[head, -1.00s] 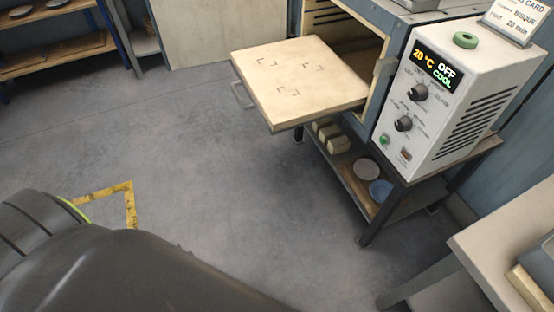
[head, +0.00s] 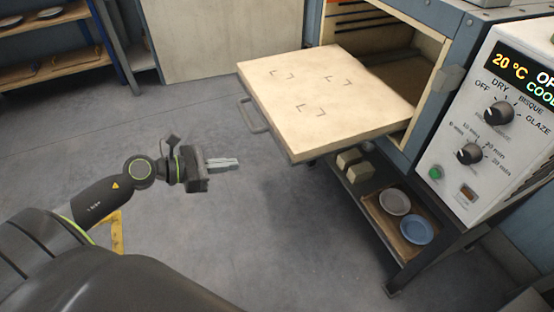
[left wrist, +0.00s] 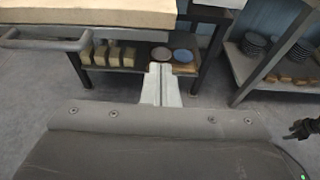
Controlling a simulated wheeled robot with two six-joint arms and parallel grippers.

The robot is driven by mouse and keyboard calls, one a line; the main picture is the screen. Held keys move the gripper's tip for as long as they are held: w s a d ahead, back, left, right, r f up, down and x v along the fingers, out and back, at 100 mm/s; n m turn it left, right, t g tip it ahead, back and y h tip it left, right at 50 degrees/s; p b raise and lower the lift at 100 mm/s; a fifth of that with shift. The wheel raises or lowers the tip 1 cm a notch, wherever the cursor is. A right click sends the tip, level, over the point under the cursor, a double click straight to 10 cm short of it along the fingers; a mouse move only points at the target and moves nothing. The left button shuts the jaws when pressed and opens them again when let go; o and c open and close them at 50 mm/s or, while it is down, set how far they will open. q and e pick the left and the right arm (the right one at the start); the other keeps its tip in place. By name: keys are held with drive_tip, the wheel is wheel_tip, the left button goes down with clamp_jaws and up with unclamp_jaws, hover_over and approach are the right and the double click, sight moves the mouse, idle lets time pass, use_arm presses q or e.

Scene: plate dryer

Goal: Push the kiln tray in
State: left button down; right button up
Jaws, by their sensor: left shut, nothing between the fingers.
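The kiln tray (head: 335,110) is a flat cream slab, pulled out of the open kiln (head: 400,75) and empty, with several corner marks on top. Its metal handle (head: 254,115) is on the front edge. In the left wrist view the tray's edge (left wrist: 100,14) and handle (left wrist: 45,42) show at the upper left. My left gripper (head: 236,163) is shut and empty, in front of the handle and apart from it. Its closed fingers also show in the left wrist view (left wrist: 161,75).
The control box (head: 500,125) with knobs stands at the right. Under the kiln a shelf holds blocks (head: 354,165), a pale plate (head: 394,201) and a blue plate (head: 418,229). A wooden shelf (head: 50,54) stands at the back left. The floor before the tray is clear.

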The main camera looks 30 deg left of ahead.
use_arm(q)
drive_tip(key=p, duration=0.1)
approach(289, 155)
drive_tip(key=f, duration=0.1)
drive_tip(key=x, duration=0.3)
drive_tip(key=p+x, duration=0.1)
drive_tip(key=x, duration=0.1)
drive_tip(key=shift+r, duration=0.3)
drive_tip(key=shift+w+d+f, duration=0.1)
drive_tip(key=shift+w+d, duration=0.3)
drive_tip(key=shift+w, duration=0.1)
use_arm(e)
drive_tip(key=shift+a+r, duration=0.3)
drive_tip(key=shift+r, duration=0.6)
drive_tip(key=shift+d, duration=0.1)
use_arm(q)
drive_tip(key=shift+w+d, duration=0.1)
drive_tip(key=shift+w, duration=0.05)
